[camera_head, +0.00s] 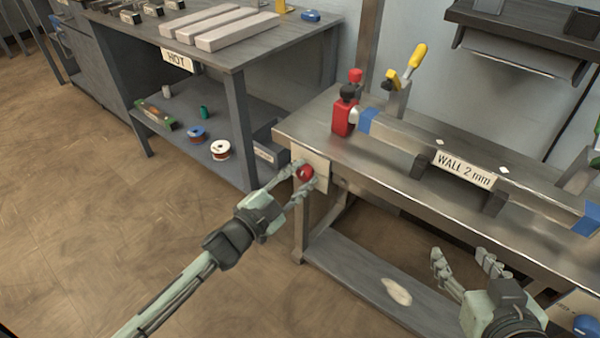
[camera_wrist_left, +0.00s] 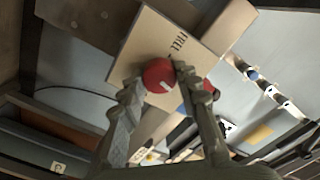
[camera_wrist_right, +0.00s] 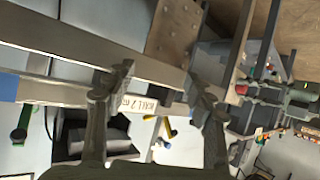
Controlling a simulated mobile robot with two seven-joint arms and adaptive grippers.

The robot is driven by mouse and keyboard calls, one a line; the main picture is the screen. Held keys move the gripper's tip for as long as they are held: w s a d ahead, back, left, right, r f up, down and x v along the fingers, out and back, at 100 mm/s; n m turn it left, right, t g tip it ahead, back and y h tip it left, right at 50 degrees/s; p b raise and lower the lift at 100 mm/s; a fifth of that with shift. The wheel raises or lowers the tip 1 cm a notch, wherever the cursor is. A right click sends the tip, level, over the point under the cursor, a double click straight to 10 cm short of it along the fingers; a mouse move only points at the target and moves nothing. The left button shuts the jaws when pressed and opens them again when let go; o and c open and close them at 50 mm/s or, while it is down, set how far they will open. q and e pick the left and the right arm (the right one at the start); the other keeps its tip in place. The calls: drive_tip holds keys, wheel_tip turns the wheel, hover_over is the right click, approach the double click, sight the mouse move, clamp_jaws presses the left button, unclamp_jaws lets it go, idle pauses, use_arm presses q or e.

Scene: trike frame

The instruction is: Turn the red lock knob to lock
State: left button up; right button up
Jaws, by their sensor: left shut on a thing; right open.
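The red lock knob (camera_head: 305,173) sits on a pale plate (camera_head: 322,168) at the left end of the metal workbench. In the left wrist view the round red knob (camera_wrist_left: 159,75) carries a white pointer mark, and the plate (camera_wrist_left: 128,62) reads "FREE" near it. My left gripper (camera_head: 302,180) has its fingers on either side of the knob and is shut on it; its fingers also show in the left wrist view (camera_wrist_left: 160,95). My right gripper (camera_head: 462,256) is open and empty, in front of the bench to the right.
A dark table (camera_head: 140,40) with pale bars and a "HOT" sign stands at the back left. The floor at left is clear.

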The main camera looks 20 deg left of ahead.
use_arm(q)
drive_tip(key=shift+r+m, duration=0.1)
drive_tip(key=shift+m, duration=3.6)
drive_tip(key=m+b, duration=0.1)
drive_tip(key=m, duration=0.6)
drive_tip(key=shift+f+b, duration=0.2)
drive_tip(key=shift+b, duration=0.1)
drive_tip(key=shift+m, duration=0.8)
use_arm(e)
drive_tip(key=w+a+r+t+y, duration=0.1)
drive_tip(key=a+r+t+y, duration=0.1)
drive_tip(key=a+r+t, duration=0.2)
drive_tip(key=shift+w+a+r, duration=0.4)
drive_tip(key=shift+r, duration=1.3)
use_arm(q)
drive_tip(key=o, duration=1.2)
drive_tip(key=shift+c, duration=0.2)
